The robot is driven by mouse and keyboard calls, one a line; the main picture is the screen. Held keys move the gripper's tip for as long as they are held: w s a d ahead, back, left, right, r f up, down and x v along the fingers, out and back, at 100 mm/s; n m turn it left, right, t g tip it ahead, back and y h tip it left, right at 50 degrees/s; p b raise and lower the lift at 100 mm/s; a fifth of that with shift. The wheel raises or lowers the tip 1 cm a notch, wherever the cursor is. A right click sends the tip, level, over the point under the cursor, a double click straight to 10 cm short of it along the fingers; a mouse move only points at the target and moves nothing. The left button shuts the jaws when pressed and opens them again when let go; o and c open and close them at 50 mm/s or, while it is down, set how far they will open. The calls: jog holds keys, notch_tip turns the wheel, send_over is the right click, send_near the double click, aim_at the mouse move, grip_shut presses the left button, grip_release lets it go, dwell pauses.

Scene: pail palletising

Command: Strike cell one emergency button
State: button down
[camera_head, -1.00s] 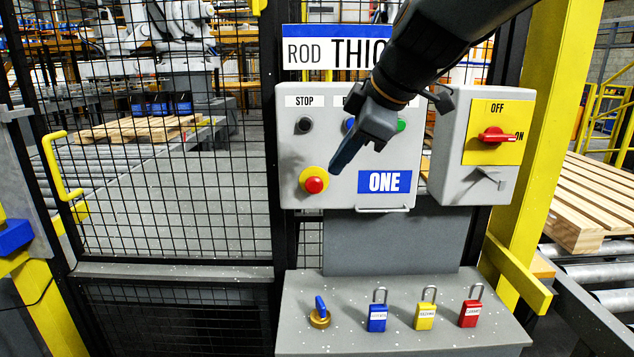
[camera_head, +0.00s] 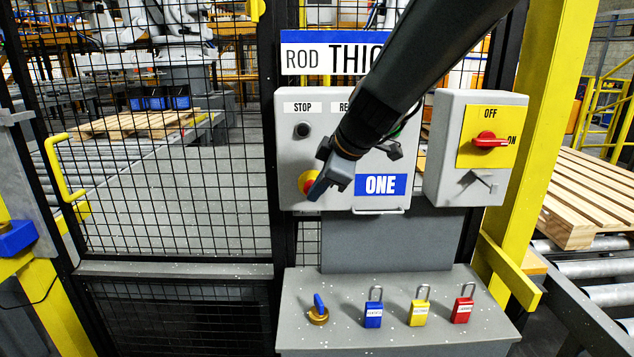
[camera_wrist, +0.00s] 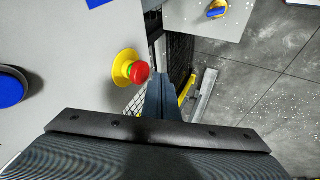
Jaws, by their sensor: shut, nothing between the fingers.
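The emergency button, a red mushroom head on a yellow collar (camera_head: 305,180), sits at the lower left of the grey control box (camera_head: 291,150) marked ONE. My gripper (camera_head: 314,196) is shut and empty, its tips in front of the button and covering part of it in the head view. In the wrist view the red button (camera_wrist: 140,71) shows whole, just left of my shut fingertips (camera_wrist: 160,78), with a small gap in the picture. Whether the fingers touch it cannot be told.
A STOP button (camera_head: 303,130) is above on the same box. A grey box with a red rotary switch (camera_head: 488,141) stands to the right. Below, a ledge (camera_head: 345,335) holds a blue key switch (camera_head: 319,308) and blue, yellow and red padlocks. Mesh fencing (camera_head: 170,215) is at left.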

jog(key=shift+w, duration=0.65)
jog(key=shift+w, duration=0.1)
jog(key=shift+w+d+r+b, duration=0.1)
jog(key=shift+w+b, duration=0.85)
jog(key=shift+b, duration=0.15)
